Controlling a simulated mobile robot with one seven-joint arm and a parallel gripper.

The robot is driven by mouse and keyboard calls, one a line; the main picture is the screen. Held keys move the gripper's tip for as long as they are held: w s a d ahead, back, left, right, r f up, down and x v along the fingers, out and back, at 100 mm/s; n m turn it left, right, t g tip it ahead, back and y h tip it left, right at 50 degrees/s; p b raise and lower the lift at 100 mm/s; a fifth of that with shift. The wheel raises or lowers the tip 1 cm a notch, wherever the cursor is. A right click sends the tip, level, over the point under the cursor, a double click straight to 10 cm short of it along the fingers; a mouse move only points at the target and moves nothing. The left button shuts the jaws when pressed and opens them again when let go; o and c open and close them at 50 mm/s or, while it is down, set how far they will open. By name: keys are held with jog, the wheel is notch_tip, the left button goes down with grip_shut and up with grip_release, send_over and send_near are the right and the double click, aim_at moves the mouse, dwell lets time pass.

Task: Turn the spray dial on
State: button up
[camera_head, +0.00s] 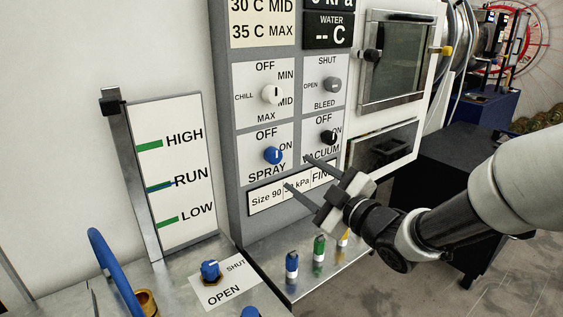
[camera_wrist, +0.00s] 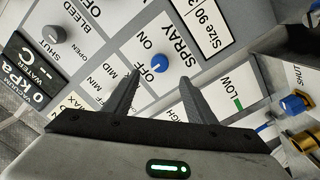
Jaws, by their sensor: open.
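The spray dial (camera_head: 273,156) is a blue knob on a white plate marked OFF, ON and SPRAY. It sits on the upright grey panel, and I cannot clearly tell which mark it points at. My gripper (camera_head: 297,172) is open and empty, its fingertips to the right of and below the dial in the head view. In the wrist view the dial (camera_wrist: 159,64) shows between and just beyond the two fingertips (camera_wrist: 159,78). The fingers appear apart from the dial.
A black vacuum dial (camera_head: 328,137) is close on the right, with a white chill dial (camera_head: 272,94) and a grey dial (camera_head: 333,85) above. Green (camera_head: 319,248) and blue (camera_head: 292,264) capped pegs stand on the ledge below. A blue valve knob (camera_head: 210,270) is lower left.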

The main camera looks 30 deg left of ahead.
aim_at(277, 158)
jog(key=x, duration=1)
jog(key=shift+w+a, duration=0.1)
jog(key=shift+a, duration=0.1)
jog(key=c, duration=1)
